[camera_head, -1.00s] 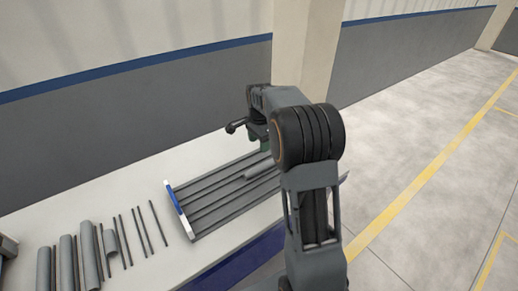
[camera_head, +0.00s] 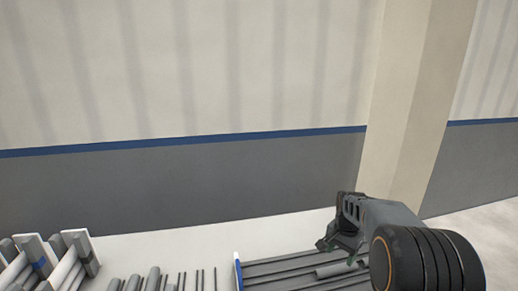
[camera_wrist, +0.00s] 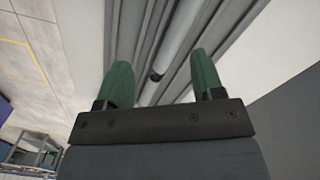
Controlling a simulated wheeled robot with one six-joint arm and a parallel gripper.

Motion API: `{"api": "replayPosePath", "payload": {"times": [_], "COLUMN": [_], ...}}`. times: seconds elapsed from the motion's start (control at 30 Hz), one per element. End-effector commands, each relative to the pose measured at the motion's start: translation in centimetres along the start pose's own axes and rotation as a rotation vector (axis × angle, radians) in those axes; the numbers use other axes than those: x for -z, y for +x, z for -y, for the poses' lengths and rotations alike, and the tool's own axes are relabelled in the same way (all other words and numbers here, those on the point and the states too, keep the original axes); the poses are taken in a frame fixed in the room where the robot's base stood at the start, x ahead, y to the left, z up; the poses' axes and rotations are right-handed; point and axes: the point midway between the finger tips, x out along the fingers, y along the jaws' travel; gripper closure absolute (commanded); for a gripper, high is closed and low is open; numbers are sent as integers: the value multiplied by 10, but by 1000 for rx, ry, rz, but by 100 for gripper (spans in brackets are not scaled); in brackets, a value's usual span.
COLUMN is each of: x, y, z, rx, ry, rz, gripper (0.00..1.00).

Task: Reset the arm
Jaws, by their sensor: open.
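My gripper (camera_head: 340,240) is over the grooved tray (camera_head: 262,270) at the lower right of the head view. In the wrist view its two green fingers stand wide apart with an empty gap (camera_wrist: 162,76) between them. A grey pipe (camera_head: 335,270) lies in the tray below my gripper. In the wrist view a light grey pipe (camera_wrist: 182,28) runs along a groove, in line with the gap between the fingers. I cannot tell the exact height of the fingers above it.
Several grey pipes and thin rods (camera_head: 152,279) lie on the white table (camera_head: 190,246), left of the tray. Racks with white and grey parts (camera_head: 75,250) stand at the far left. A grey wall (camera_head: 190,190) and a beige pillar (camera_head: 395,120) are behind.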

Motion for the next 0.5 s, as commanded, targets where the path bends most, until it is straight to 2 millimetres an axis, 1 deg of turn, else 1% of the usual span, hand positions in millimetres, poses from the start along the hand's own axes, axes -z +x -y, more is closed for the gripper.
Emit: {"api": "replayPosePath", "payload": {"times": [0.03,0.17,0.3,0.4,0.5], "x": [-17,-62,-113,-147,-173], "y": [-17,-46,-82,-104,-122], "z": [-7,-26,-49,-66,-80], "rx": [7,23,45,61,79], "ry": [-97,-352,-595,-727,-800], "rz": [-9,-40,-95,-141,-187], "gripper": [38,38,38,38,38]}}
